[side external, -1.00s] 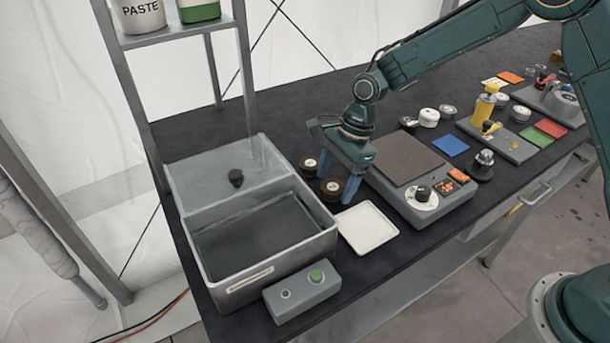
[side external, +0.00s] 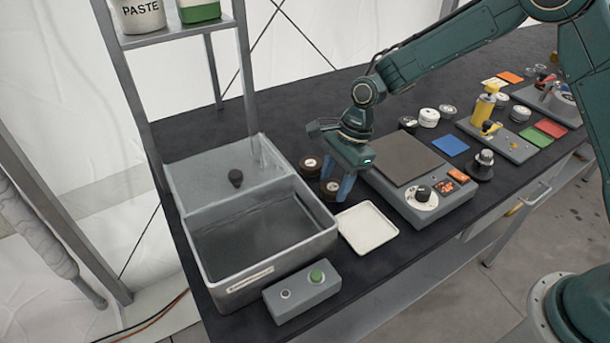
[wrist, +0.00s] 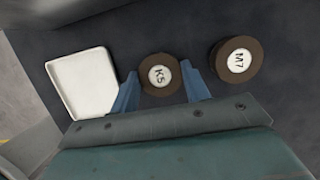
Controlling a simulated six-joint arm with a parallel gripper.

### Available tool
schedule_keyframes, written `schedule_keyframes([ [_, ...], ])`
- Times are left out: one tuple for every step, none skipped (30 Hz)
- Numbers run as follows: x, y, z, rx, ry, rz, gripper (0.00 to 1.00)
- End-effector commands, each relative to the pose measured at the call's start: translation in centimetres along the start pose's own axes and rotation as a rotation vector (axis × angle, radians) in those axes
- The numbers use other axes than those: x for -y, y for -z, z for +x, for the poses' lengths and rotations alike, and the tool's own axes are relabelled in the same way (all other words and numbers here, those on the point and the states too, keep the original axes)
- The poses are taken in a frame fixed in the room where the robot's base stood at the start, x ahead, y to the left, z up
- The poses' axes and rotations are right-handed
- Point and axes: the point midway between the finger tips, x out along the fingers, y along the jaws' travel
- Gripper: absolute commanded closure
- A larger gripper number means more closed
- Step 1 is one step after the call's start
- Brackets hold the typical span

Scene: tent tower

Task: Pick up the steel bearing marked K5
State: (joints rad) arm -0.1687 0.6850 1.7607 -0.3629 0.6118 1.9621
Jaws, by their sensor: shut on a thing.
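The bearing marked K5 (wrist: 160,75) is a dark brown ring with a pale labelled centre. In the wrist view it sits between the two blue fingers of my gripper (wrist: 162,88), which is shut on it.
A white square tray (side external: 367,228) lies just to the right. A grey open tank (side external: 325,236) stands close on the left, with a button box (side external: 301,297) in front. A grey scale-like device (side external: 452,208) stands to the right of my gripper.

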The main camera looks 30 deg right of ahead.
Motion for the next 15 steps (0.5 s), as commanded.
schedule_keyframes([
  [0.0, 0.0, 0.0, 0.000, 0.001, -0.001, 0.81],
  [0.0, 0.0, 0.0, 0.000, 0.001, 0.000, 0.81],
  [0.0, 0.0, -0.1, 0.000, 0.001, -0.001, 0.81],
  [0.0, 0.0, -0.1, 0.001, 0.001, -0.001, 0.81],
  [0.0, -0.1, -0.1, 0.001, 0.001, -0.001, 0.81],
  [0.1, -0.1, -0.2, 0.001, 0.002, -0.001, 0.81],
  [0.1, -0.1, -0.3, 0.001, 0.002, -0.001, 0.81],
  [0.1, -0.1, -0.4, 0.001, 0.003, -0.001, 0.81],
  [0.1, -0.2, -0.6, 0.001, 0.003, -0.001, 0.81],
  [0.1, -0.3, -0.8, 0.002, 0.003, -0.001, 0.81],
  [0.1, -0.3, -1.0, 0.002, 0.003, -0.002, 0.81],
  [0.1, -0.4, -1.3, 0.001, 0.002, -0.001, 0.81],
  [0.1, -0.5, -1.6, 0.002, 0.002, -0.001, 0.81],
  [0.1, -0.6, -1.9, 0.002, 0.003, -0.001, 0.81],
  [0.1, -0.8, -2.4, 0.002, 0.004, -0.001, 0.81],
])
